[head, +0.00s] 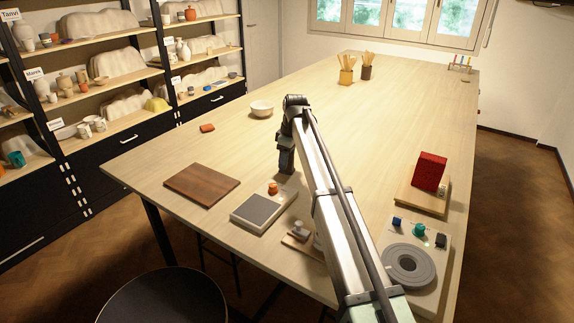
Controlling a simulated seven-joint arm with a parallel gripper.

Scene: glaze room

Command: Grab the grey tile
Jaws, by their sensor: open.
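A flat dark-grey square (257,209), the most tile-like grey thing in view, lies on a pale board (237,221) near the table's front edge. A small orange piece (273,188) sits at the board's far end. My gripper (286,172) points down above the table, just beyond the board and the orange piece. It is open, with nothing visible in it. My arm hides part of the table to the right of the board.
A brown wooden board (202,184) lies to the left. A white bowl (262,108) stands farther back. The table (390,110) beyond is largely clear.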

